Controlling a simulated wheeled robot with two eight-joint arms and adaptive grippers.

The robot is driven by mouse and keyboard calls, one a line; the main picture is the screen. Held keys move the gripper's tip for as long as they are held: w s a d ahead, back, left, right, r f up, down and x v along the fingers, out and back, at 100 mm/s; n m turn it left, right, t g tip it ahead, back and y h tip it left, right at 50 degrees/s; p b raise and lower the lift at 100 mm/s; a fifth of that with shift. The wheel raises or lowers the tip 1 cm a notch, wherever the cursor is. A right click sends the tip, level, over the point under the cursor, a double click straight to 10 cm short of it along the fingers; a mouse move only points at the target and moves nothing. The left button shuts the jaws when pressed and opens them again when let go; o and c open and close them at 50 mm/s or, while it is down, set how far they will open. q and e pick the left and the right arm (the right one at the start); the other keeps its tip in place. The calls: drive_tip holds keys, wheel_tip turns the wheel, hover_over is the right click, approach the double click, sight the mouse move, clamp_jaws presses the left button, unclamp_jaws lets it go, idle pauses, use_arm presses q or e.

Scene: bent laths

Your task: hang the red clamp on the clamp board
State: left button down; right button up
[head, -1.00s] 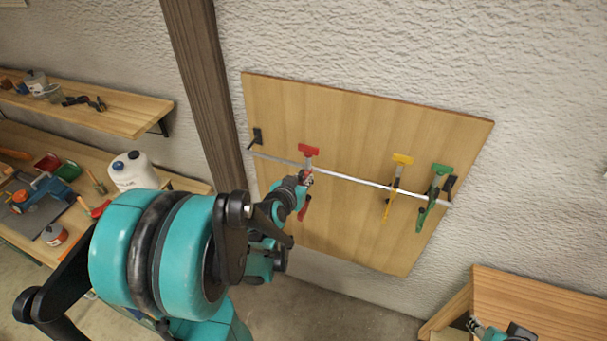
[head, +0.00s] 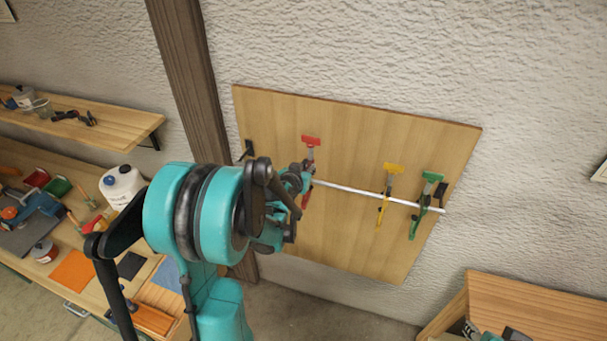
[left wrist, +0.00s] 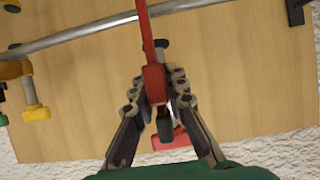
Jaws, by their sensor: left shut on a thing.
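The red clamp (head: 311,141) is upright in front of the clamp board (head: 270,110), its red head above the metal rail (head: 350,189). My left gripper (head: 303,176) is shut on it near the rail. In the left wrist view the red clamp (left wrist: 153,80) stands between the fingers of my left gripper (left wrist: 158,90), its red bar crossing the rail (left wrist: 100,32). I cannot tell whether it touches the rail. A yellow clamp (head: 393,168) and a green clamp (head: 431,177) hang farther right. A teal and black part at the lower right edge may be my right gripper.
Black brackets hold the rail's ends, the left one (head: 248,149) and the right one (head: 441,192). The rail is free between the red and yellow clamps. A wooden post (head: 185,70) stands left of the board. A cluttered bench lies left; another wooden top (head: 535,305) is lower right.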

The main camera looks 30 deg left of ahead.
sight(310, 161)
use_arm(q)
drive_tip(key=shift+w+a+r, duration=0.1)
drive_tip(key=shift+w+a, duration=0.1)
drive_tip(key=shift+w, duration=0.75)
drive_tip(key=shift+w+a+p, duration=0.2)
drive_tip(key=shift+w+p, duration=0.15)
drive_tip(key=shift+w, duration=0.45)
wheel_tip(310, 161, down, 3)
drive_tip(key=b, duration=0.3)
drive_tip(key=shift+f+b, duration=1.6)
drive_tip(key=shift+b, duration=0.1)
